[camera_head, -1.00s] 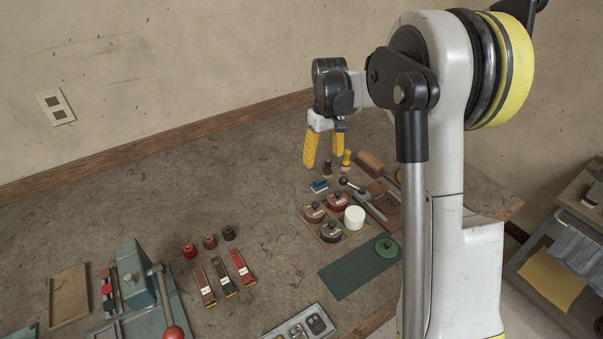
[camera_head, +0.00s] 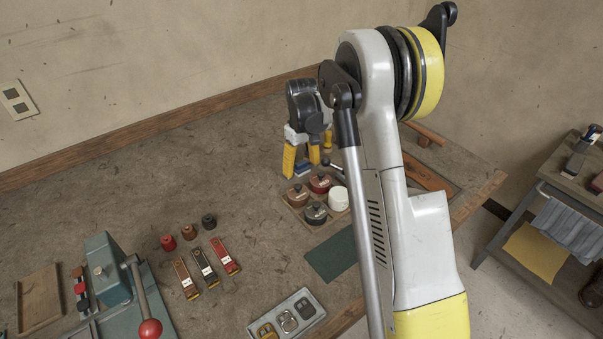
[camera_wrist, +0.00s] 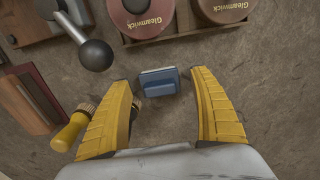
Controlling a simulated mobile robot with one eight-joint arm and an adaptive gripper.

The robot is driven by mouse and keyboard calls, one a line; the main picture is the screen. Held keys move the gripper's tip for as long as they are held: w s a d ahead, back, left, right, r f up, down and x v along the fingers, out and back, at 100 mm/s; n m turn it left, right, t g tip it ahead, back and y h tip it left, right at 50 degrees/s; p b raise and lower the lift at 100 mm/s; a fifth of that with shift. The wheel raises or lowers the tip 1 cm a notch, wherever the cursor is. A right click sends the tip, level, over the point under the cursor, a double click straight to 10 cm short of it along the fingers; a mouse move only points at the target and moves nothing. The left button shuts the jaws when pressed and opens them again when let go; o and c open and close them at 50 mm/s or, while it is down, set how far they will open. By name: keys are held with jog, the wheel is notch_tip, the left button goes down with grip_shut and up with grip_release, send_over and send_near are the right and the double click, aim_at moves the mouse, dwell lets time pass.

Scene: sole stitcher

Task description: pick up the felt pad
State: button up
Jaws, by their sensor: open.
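A small blue block with a pale layer along its far edge, which I take to be the felt pad (camera_wrist: 158,84), lies on the bench top. In the wrist view it sits between the tips of my gripper's yellow fingers (camera_wrist: 163,79), with a gap on each side, nearer the left finger. My gripper (camera_head: 301,168) is open and empty. In the head view the blue pad (camera_head: 304,169) shows only partly between and behind the fingers. I cannot tell how high the fingertips are above the bench.
A wooden tray of round tins (camera_wrist: 140,14) stands just beyond the pad. A black ball-ended lever (camera_wrist: 95,55) is at upper left. A yellow-handled tool (camera_wrist: 68,132) lies close outside the left finger. A white round container (camera_head: 339,198) is by the tins.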

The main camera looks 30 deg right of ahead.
aim_at(302, 162)
jog(key=c, duration=1)
jog(key=shift+c, duration=0.2)
notch_tip(302, 162, up, 10)
jog(key=p, duration=0.4)
